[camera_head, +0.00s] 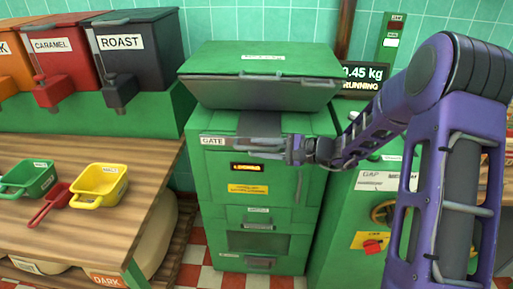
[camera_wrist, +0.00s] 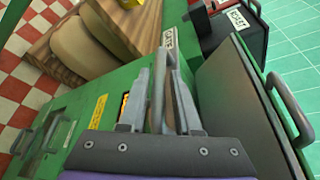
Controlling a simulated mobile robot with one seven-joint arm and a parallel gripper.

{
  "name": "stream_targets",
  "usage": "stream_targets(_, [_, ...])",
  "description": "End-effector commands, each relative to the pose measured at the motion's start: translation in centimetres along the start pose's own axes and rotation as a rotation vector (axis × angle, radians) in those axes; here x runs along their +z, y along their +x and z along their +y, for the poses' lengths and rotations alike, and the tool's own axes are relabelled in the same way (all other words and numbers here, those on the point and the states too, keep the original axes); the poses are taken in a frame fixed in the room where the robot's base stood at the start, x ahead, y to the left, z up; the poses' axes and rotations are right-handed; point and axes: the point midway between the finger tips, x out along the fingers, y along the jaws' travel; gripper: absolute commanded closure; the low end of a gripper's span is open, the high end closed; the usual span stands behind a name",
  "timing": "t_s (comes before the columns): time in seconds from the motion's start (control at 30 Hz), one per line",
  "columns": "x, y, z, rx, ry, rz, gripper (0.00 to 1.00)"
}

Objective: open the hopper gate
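The green hopper machine (camera_head: 260,190) stands in the middle of the head view. The gate's GATE label (camera_head: 213,141) is at the upper left of its front, under the big lid (camera_head: 265,88). It also shows in the wrist view (camera_wrist: 168,38). My gripper (camera_head: 246,149) reaches in from the right, level with the label, across the front of the gate. In the wrist view my fingers (camera_wrist: 164,95) stand apart, with a grey bar, apparently the gate's handle, between them. I cannot tell whether the fingers touch it. My gripper partly hides the gate.
A wooden counter (camera_head: 95,150) with yellow (camera_head: 99,180), green (camera_head: 30,177) and red scoops is at left. ROAST (camera_head: 135,60) and CARAMEL bins stand behind it. A display (camera_head: 363,78) reads "0.45 kg RUNNING". The lid's handle (camera_wrist: 290,105) is close to my gripper's right.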

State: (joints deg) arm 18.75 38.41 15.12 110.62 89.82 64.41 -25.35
Motion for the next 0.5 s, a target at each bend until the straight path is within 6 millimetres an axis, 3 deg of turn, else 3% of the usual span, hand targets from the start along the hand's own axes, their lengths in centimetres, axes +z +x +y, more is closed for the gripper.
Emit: stream_targets(0.5, [-0.1, -12.1, -0.1, -0.003, 0.0, 0.004, 0.68])
